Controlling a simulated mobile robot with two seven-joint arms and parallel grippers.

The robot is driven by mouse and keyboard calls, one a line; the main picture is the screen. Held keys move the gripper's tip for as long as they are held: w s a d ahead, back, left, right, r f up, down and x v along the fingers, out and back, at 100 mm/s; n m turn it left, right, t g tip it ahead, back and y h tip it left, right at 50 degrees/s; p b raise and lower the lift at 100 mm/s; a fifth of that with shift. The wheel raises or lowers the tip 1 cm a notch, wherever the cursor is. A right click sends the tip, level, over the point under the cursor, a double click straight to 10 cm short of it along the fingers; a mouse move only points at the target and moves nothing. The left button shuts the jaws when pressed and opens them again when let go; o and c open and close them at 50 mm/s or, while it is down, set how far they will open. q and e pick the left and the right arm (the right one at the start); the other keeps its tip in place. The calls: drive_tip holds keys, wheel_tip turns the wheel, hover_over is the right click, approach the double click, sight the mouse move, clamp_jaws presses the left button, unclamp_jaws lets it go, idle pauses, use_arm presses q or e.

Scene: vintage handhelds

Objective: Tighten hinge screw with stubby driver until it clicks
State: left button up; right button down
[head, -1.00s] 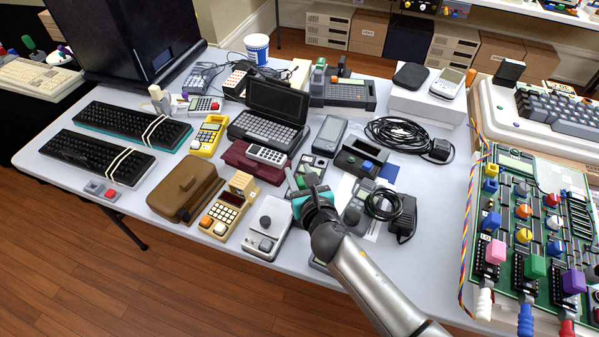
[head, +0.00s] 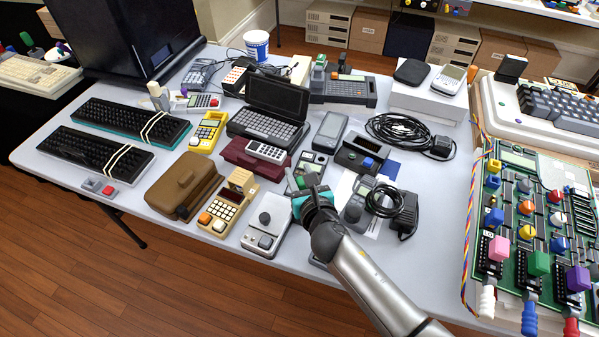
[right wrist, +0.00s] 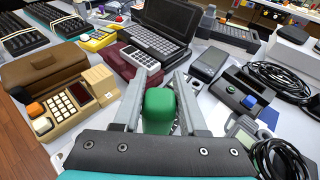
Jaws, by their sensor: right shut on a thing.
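My right gripper (head: 304,194) is shut on a green-handled tool, the stubby driver by its look. The rounded green handle (right wrist: 159,110) stands between the two grey fingers in the right wrist view. Its tip and whatever lies under it are hidden. The gripper is at the front middle of the table, right of a light grey handheld (head: 267,222). A black clamshell handheld (head: 268,128) stands open farther back, with its lid up; it also shows in the right wrist view (right wrist: 160,42). I cannot make out a hinge screw. My left gripper is not in view.
A tan calculator (head: 225,210) and brown case (head: 183,185) lie left of the gripper. A maroon case (head: 250,158) sits behind it. Coiled black cables (head: 385,200) lie close on the right. A green circuit board (head: 530,215) with coloured knobs stands far right.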

drive_tip(key=shift+f, duration=0.2)
drive_tip(key=shift+c, duration=1.9)
unclamp_jaws()
drive_tip(key=shift+s, duration=0.1)
drive_tip(key=p+v, duration=0.2)
drive_tip(key=v, duration=1.3)
drive_tip(key=shift+d+r, duration=0.1)
drive_tip(key=shift+d, duration=0.05)
